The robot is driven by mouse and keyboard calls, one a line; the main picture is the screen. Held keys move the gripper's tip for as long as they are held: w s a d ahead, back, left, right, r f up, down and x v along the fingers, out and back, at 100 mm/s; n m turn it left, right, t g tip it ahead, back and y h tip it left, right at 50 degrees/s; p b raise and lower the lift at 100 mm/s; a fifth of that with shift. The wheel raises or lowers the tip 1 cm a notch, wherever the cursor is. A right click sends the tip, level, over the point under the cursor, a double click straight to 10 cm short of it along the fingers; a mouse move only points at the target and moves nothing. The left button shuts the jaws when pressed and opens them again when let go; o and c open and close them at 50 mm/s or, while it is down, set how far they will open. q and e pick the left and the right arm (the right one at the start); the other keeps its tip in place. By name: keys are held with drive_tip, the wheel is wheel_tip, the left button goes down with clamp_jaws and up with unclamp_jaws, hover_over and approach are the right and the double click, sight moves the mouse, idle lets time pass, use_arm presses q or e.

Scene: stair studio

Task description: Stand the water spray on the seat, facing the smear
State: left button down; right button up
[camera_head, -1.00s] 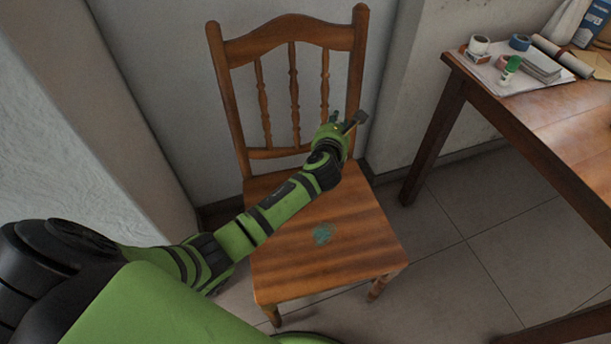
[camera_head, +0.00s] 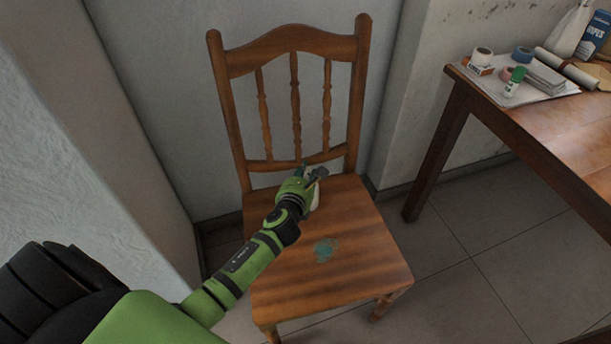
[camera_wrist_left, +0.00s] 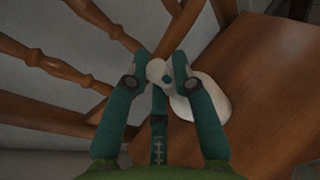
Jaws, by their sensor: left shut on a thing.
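The wooden chair's seat (camera_head: 365,225) carries a blue-green smear (camera_head: 325,250) near its middle. My left gripper (camera_head: 310,177) is over the back part of the seat, close to the backrest. It is shut on the white water spray (camera_head: 314,197), which is mostly hidden behind the gripper in the head view. In the left wrist view the water spray (camera_wrist_left: 205,112) shows its white body beyond the fingers (camera_wrist_left: 157,75), with its upper part between them. I cannot tell whether its base touches the seat. My right gripper is not in view.
The chair's backrest (camera_head: 295,45) with its spindles stands just behind the gripper. A wooden table (camera_head: 560,125) on the right holds tape rolls, a green-capped glue stick (camera_head: 514,82), a white bottle (camera_head: 568,32) and a blue wipes pack (camera_head: 596,35). The front of the seat is clear.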

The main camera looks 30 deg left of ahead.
use_arm(q)
drive_tip(key=c, duration=1)
unclamp_jaws()
drive_tip(key=shift+r, duration=0.1)
drive_tip(key=p+v, duration=0.2)
drive_tip(key=v, duration=1)
